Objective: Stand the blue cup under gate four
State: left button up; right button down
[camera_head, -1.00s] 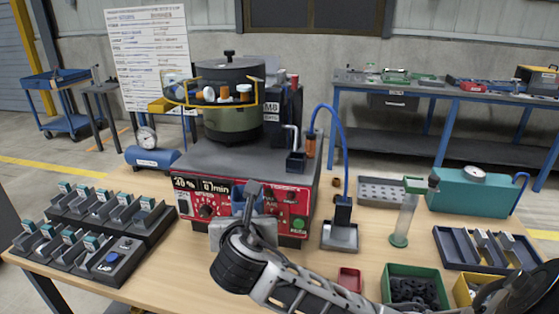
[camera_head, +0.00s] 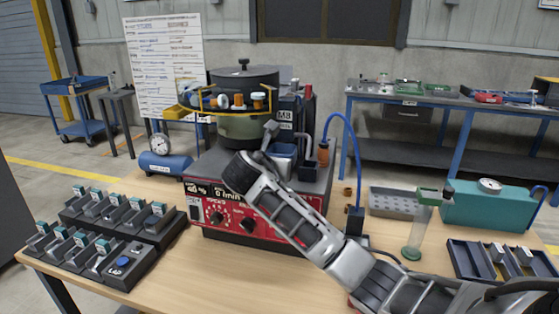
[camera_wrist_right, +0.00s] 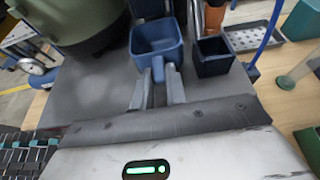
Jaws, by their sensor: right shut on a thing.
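The blue cup (camera_head: 285,163) is upright over the right part of the feeder's dark top. It also shows in the right wrist view (camera_wrist_right: 157,40). My right gripper (camera_wrist_right: 158,88) is shut on its handle. Whether the cup touches the top is unclear. The bowl feeder's green-grey bowl (camera_head: 240,128) carries a yellow rail (camera_head: 212,110) with several orange and white pieces along it. I cannot read which gate is gate four. My left gripper is out of view.
A small dark square bin (camera_wrist_right: 212,57) stands just right of the cup. The red control panel (camera_head: 205,205) is on the feeder's front. Left are racks of grey-and-teal parts (camera_head: 115,215) and a gauge (camera_head: 160,145). Right are a green-based cylinder (camera_head: 415,235) and a teal box (camera_head: 487,207).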

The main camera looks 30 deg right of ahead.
aim_at(280, 156)
jog(key=shift+w+d, duration=0.5)
jog(key=shift+d, duration=0.1)
jog(key=w+d, duration=0.2)
jog(key=shift+w+d, duration=0.15)
jog(key=shift+d, duration=0.2)
jog(key=shift+a+f, duration=0.1)
jog(key=shift+f, duration=0.55)
jog(key=shift+f, duration=0.1)
jog(key=c, duration=1.8)
grip_release()
jog(key=shift+f+p, duration=0.15)
jog(key=shift+p, duration=0.2)
jog(key=o, duration=0.4)
jog(key=shift+a, duration=0.1)
